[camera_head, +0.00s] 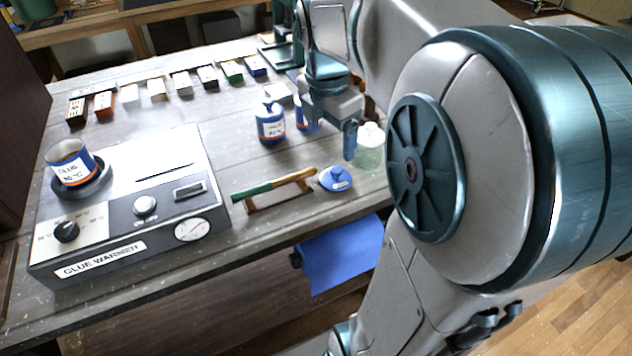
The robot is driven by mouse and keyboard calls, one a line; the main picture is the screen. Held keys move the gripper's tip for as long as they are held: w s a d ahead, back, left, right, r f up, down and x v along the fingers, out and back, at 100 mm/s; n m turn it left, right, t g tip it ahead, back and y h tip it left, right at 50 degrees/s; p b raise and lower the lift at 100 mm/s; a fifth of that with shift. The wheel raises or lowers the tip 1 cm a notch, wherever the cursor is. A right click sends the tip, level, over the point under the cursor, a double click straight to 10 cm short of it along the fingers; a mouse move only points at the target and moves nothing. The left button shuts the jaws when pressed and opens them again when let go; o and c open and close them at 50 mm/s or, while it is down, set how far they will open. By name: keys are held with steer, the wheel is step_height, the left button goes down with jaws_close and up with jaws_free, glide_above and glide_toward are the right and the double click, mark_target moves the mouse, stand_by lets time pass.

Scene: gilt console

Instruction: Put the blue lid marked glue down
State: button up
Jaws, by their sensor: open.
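The blue lid (335,180) lies flat on the workbench, its small knob up and a white label on it too small to read. My gripper (333,138) is open above the bench, behind the lid and apart from it. One finger points down beside a clear glass jar (369,148); the other is hard to make out. A blue pot with a white label (270,123) stands to the left of my gripper. Another blue item behind the gripper is partly hidden.
A glue warmer (128,215) holds an open blue glue pot (72,160) at left. A green-handled brush (272,186) lies on a wooden rest left of the lid. Several small boxes (157,90) line the back. A blue cloth (342,252) hangs at the front edge. My arm hides the right side.

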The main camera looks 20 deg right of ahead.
steer(key=s+a+f+m+t, duration=0.1)
steer(key=s+a+f+m, duration=0.3)
steer(key=m, duration=0.6)
steer(key=s+a+f+m+t+y, duration=0.1)
steer(key=s+a+f+m, duration=0.2)
steer(key=m, duration=0.8)
steer(key=shift+s+a+f, duration=0.35)
steer(key=shift+s+a, duration=0.85)
steer(key=shift+s, duration=0.5)
steer(key=shift+w+p+v, duration=0.25)
steer(key=shift+p+v, duration=0.65)
steer(key=shift+v, duration=0.05)
